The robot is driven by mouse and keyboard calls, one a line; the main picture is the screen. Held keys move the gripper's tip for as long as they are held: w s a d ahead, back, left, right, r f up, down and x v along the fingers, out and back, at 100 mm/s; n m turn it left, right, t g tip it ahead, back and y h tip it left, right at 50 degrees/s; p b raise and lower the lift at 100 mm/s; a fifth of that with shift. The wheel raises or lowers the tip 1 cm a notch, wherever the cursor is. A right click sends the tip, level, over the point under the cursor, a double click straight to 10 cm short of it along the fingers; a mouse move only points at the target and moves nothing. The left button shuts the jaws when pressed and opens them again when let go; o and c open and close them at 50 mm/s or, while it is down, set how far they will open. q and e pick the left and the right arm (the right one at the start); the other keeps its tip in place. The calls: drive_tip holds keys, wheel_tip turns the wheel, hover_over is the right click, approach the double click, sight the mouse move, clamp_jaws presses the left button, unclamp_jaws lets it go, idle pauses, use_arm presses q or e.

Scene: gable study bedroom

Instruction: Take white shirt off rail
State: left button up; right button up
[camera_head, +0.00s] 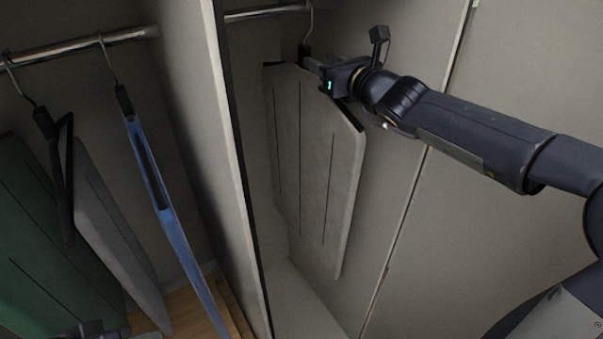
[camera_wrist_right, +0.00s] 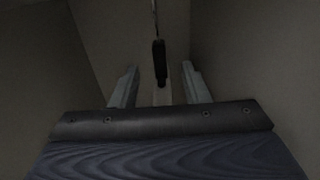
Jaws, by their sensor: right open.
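The white shirt (camera_head: 318,165) is a flat pale panel with dark lines, hanging in the right wardrobe compartment. Its hanger (camera_head: 309,22) has a thin hook on the rail (camera_head: 265,13) and a dark neck, which also shows in the right wrist view (camera_wrist_right: 159,58). My right gripper (camera_head: 310,65) is at the top of the shirt, just below the hanger neck. In the right wrist view its fingers (camera_wrist_right: 159,85) are apart, one on each side of the neck's line; contact cannot be told. A dark piece at the bottom left edge (camera_head: 92,328) looks like my left gripper, mostly cut off.
A divider panel (camera_head: 205,120) separates the two compartments. In the left one, a blue garment (camera_head: 170,215), a grey one (camera_head: 115,235) and a green one (camera_head: 45,240) hang from another rail (camera_head: 80,44). The compartment wall stands close on the shirt's right.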

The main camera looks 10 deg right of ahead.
sight(308, 52)
drive_tip(key=p+x, duration=0.1)
drive_tip(key=x, duration=0.4)
drive_tip(key=shift+w+a+r, duration=0.1)
drive_tip(key=shift+w, duration=0.2)
drive_tip(key=shift+s, duration=0.1)
clamp_jaws()
drive_tip(key=shift+r, duration=0.1)
